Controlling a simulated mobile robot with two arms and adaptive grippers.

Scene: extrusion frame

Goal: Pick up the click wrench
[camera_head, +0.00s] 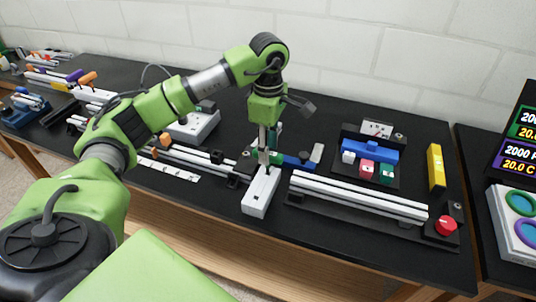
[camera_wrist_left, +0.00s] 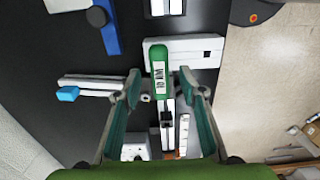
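A tool with a green end and a white label (camera_wrist_left: 158,66), which I take to be the click wrench, shows in the left wrist view between the fingers of my left gripper (camera_wrist_left: 160,82). Its slim dark and silver part runs down the picture from the green end. The teal-padded fingers stand apart, with a gap on each side of the tool. In the head view my left gripper (camera_head: 266,152) points down over the table beside a white block (camera_head: 260,192). The tool is mostly hidden there. My right gripper is in neither view.
Aluminium profiles on a black fixture (camera_head: 358,196) with a red knob (camera_head: 446,226) lie to the right. Behind them is a blue holder (camera_head: 370,151) with coloured blocks, and a yellow bar (camera_head: 436,167). More profiles and tools crowd the table's left side. A screen (camera_head: 516,140) stands far right.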

